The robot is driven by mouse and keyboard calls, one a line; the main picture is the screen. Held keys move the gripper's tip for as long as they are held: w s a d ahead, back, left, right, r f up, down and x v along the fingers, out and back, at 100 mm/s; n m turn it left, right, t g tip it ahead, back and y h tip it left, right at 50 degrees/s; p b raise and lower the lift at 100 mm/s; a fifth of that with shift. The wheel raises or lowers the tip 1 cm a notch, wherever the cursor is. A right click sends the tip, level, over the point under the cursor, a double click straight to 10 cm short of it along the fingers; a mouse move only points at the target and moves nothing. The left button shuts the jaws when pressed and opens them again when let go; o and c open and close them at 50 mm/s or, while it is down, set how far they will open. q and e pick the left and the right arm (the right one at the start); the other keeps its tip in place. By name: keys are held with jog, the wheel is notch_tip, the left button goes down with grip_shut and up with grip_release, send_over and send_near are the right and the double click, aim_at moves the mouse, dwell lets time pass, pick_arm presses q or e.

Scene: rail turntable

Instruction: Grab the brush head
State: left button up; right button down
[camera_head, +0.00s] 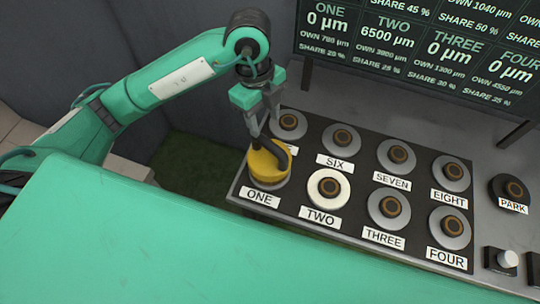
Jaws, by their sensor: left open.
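A yellow round piece with a dark curved upper part, which looks like the brush head (267,168), sits at the station labelled ONE at the left front of the dark panel. My left gripper (263,128) points down from above, open, with its fingers close to the dark upper part. I cannot tell whether the fingers touch it. The underside of the yellow piece is hidden. My right gripper is not in view.
The panel's other round stations include TWO (328,188) with a white disc, THREE (389,209) and FOUR (449,228). A PARK spot (513,190) and a white knob (507,258) are at right. A screen (420,45) stands behind, reading TWO 6500 µm.

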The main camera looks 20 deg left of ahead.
aim_at(269, 141)
pick_arm(q)
jog(key=f, duration=0.4)
jog(key=shift+s+d+f+p, duration=0.15)
jog(key=shift+d+p, duration=0.15)
jog(key=shift+f, duration=0.2)
jog(key=f, duration=0.1)
jog(key=f+p, duration=0.1)
jog(key=f, duration=0.1)
jog(key=f+p, duration=0.1)
jog(key=shift+s+d+f, duration=0.15)
jog(key=shift+s+d, duration=0.15)
jog(key=shift+d, duration=0.1)
jog(key=shift+f, duration=0.2)
grip_shut()
jog(key=shift+w+d+r, duration=0.1)
jog(key=shift+r, duration=0.05)
